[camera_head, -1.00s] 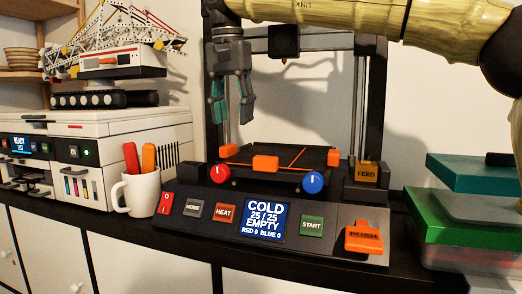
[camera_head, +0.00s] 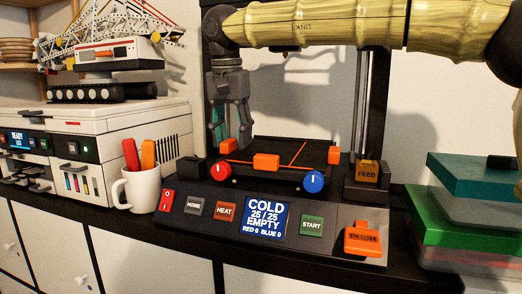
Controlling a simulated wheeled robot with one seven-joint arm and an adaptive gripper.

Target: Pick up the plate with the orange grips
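The plate (camera_head: 285,152) is a flat black sheet with orange grips on its edges, lying on the bed of the 3D printer. One orange grip (camera_head: 266,161) faces the front, one sits at the right edge and one at the back left. My gripper (camera_head: 231,140) points down over the back left part of the plate, close to the left orange grip. Its grey-teal fingers are apart with a gap between them, and nothing shows in the gap. The fingertips hide part of the plate's left side. I cannot tell whether they touch it.
The printer's dark upright (camera_head: 378,100) stands to the right of the plate. A red knob (camera_head: 221,171) and a blue knob (camera_head: 313,182) sit in front. A white mug (camera_head: 139,188) with orange and red handles stands left. Coloured boxes (camera_head: 462,215) are stacked at right.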

